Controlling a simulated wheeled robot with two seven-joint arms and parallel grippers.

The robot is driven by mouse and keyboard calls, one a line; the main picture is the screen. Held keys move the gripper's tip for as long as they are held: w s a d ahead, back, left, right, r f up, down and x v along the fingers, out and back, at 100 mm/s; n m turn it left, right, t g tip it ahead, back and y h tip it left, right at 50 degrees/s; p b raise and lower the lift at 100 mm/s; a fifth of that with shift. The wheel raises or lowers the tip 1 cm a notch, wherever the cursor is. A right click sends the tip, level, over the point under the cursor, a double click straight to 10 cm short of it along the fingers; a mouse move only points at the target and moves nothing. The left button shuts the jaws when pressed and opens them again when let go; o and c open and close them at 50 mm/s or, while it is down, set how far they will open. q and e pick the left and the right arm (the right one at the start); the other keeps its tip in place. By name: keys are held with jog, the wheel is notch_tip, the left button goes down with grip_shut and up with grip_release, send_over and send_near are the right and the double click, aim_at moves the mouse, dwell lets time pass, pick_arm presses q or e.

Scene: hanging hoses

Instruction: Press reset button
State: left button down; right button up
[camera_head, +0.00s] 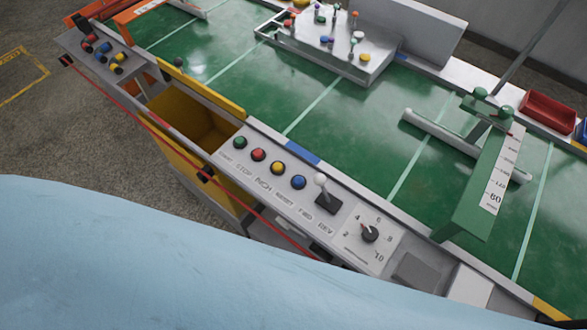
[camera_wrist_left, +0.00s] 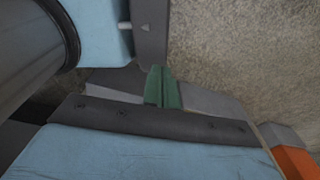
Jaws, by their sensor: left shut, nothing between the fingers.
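The control panel (camera_head: 268,190) runs diagonally along the near edge of the green table in the head view. It bears a green button (camera_head: 240,142), a red button (camera_head: 258,154), a yellow button (camera_head: 278,168) and a blue button (camera_head: 298,182) in a row. The RESET label (camera_head: 284,200) is printed below the blue button. In the left wrist view my left gripper (camera_wrist_left: 163,88) shows as green fingers, shut and empty. The buttons are not in that view, and neither gripper shows in the head view.
A lever (camera_head: 322,188) and a dial (camera_head: 369,233) sit right of the buttons. A red cord (camera_head: 140,115) runs along the panel's front. A yellow open bin (camera_head: 190,112) lies to the left. A green arm with a scale (camera_head: 478,190) stands over the table at right.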

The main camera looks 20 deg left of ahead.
aim_at(299, 181)
pick_arm(q)
jog(key=w+d+r+t+p, duration=0.2)
jog(key=w+r, duration=0.6)
jog(key=w, duration=0.2)
jog(key=w+d+r+t+p, duration=0.1)
jog(key=w+d+r+p, duration=0.2)
jog(key=w+r, duration=0.6)
jog(key=w+d+r+t+h+p, duration=0.1)
jog(key=w+r, duration=0.5)
jog(key=r, duration=0.6)
jog(key=w+d+r+m+t+h+p, duration=0.1)
jog(key=w+r, duration=0.5)
jog(key=r, duration=0.7)
jog(key=d+t+h+p, duration=0.1)
jog(key=d+t, duration=0.1)
jog(key=d, duration=0.1)
jog(key=shift+w+r+m+t+p, duration=0.15)
jog(key=shift+w+m+t+p, duration=0.15)
jog(key=shift+w+p, duration=0.1)
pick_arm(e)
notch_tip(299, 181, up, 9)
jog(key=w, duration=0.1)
pick_arm(q)
jog(key=shift+d, duration=0.1)
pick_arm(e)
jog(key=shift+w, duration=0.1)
